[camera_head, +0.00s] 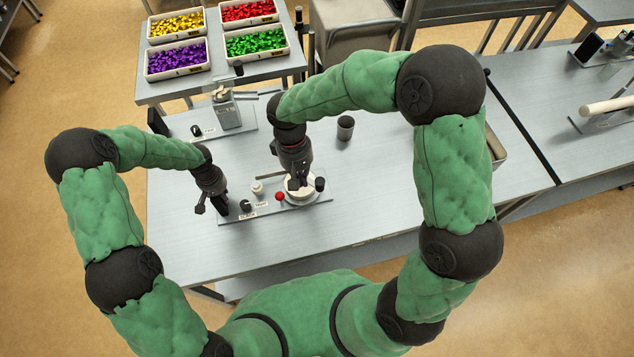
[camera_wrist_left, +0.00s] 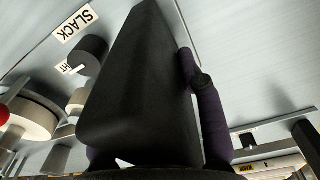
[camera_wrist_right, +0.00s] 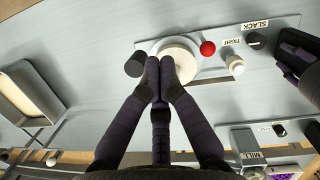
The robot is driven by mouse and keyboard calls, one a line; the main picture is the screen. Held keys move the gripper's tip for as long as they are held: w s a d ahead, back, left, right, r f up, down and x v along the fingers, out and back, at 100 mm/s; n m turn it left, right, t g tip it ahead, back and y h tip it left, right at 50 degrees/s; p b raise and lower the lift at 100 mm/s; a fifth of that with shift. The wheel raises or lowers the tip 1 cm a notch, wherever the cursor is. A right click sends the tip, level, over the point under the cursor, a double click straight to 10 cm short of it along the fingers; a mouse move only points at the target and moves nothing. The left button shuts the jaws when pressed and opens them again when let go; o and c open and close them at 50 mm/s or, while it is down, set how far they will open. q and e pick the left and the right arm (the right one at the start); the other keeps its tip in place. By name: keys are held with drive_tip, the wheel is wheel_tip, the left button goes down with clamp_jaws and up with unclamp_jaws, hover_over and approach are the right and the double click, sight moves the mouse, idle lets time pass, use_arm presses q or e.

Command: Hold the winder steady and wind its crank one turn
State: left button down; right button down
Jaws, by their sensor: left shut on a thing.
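The winder (camera_head: 311,201) is a flat grey base with a white drum (camera_wrist_right: 178,60), a red ball (camera_wrist_right: 207,48), a small white knob (camera_wrist_right: 235,65) and labels SLACK and TIGHT. A dark knob (camera_wrist_right: 135,64) is beside the drum. My left gripper (camera_head: 222,207) is shut on a black block (camera_wrist_left: 140,85) at the SLACK end; whether the block joins the base is unclear. My right gripper (camera_wrist_right: 160,68) points down over the drum, its fingertips close together. Whether anything is between them is hidden.
A device labelled MILL (camera_wrist_right: 247,145) stands behind the winder on the bench. A dark cup (camera_head: 345,127) is right of it. Bins of coloured pieces (camera_head: 258,42) stand on a table at the back. Bare bench (camera_head: 390,190) lies right of the winder.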

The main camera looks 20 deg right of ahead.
sight(321, 182)
drive_tip(key=w+x, duration=0.1)
drive_tip(key=x, duration=0.7)
drive_tip(key=shift+w+a+f, duration=0.25)
drive_tip(key=shift+w+f, duration=0.05)
drive_tip(key=shift+f, duration=0.15)
idle(1.1)
drive_tip(key=shift+w+d+n+t+h, duration=0.15)
drive_tip(key=shift+w+d+n, duration=0.1)
drive_tip(key=shift+d+n, duration=0.95)
drive_tip(key=shift+w+d+n+t+h, duration=0.25)
drive_tip(key=shift+d+n, duration=0.55)
drive_tip(key=shift+n, duration=0.65)
drive_tip(key=shift+w+d+n+t+h, duration=0.1)
drive_tip(key=shift+w+d+n, duration=0.2)
drive_tip(key=shift+d+n, duration=0.9)
drive_tip(key=w+d+n+t, duration=0.1)
drive_tip(key=w+d+n, duration=0.2)
drive_tip(key=w+n, duration=0.2)
drive_tip(key=n, duration=0.3)
drive_tip(key=shift+w+d+t, duration=0.15)
drive_tip(key=shift+t, duration=0.15)
